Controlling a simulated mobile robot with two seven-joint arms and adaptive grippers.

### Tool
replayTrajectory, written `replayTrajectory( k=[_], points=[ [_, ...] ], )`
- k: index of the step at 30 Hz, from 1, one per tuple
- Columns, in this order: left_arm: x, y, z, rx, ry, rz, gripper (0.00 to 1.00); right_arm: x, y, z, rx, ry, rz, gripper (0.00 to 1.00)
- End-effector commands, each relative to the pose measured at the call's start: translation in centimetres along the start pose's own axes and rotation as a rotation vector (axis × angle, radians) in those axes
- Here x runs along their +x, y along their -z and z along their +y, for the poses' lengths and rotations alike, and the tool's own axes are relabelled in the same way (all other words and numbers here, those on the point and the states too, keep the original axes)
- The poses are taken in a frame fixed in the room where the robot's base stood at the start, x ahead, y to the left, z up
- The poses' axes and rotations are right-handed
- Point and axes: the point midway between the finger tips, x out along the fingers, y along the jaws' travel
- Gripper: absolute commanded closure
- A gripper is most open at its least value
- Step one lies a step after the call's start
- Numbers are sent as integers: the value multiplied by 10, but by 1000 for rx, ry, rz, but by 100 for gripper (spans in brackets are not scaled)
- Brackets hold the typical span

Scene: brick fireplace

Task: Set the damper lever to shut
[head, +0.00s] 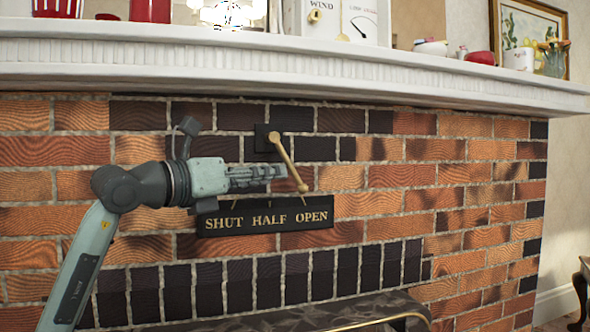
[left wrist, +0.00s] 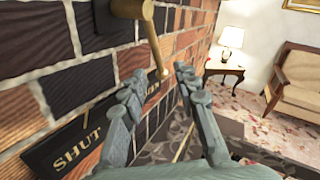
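The brass damper lever (head: 289,160) hangs from a dark square mount (head: 266,139) on the brick wall. It slants down to the right, its knob end above the word OPEN. A black plate (head: 265,230) below reads SHUT, HALF, OPEN from left to right. My left gripper (head: 282,173) reaches in from the left, its fingertips by the lower part of the lever. In the left wrist view the fingers (left wrist: 160,76) are apart, and the lever's end (left wrist: 162,73) shows in the gap between the fingertips. I cannot tell whether they touch. My right gripper is not in view.
A white mantel shelf (head: 300,65) juts out above the lever, with bowls, a clock-like box and other items on it. A dark hearth edge with a brass rail (head: 375,322) lies below. A lamp table (left wrist: 225,75) and armchair (left wrist: 305,80) stand farther off.

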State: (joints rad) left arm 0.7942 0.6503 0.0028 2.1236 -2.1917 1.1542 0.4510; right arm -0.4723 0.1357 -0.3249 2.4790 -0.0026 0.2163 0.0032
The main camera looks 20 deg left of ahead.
Motion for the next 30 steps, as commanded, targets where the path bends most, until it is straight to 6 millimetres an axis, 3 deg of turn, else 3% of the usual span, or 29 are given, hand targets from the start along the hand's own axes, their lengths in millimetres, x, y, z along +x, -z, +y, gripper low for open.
replayTrajectory(
  k=[16, 27, 30],
  points=[
    [70, -4, 3, 3, -8, -6, 70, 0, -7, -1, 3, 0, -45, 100],
    [77, -3, 3, 5, -9, -5, 70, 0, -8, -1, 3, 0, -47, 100],
    [77, -3, 3, 5, -9, -5, 82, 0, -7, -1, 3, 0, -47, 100]
  ],
)
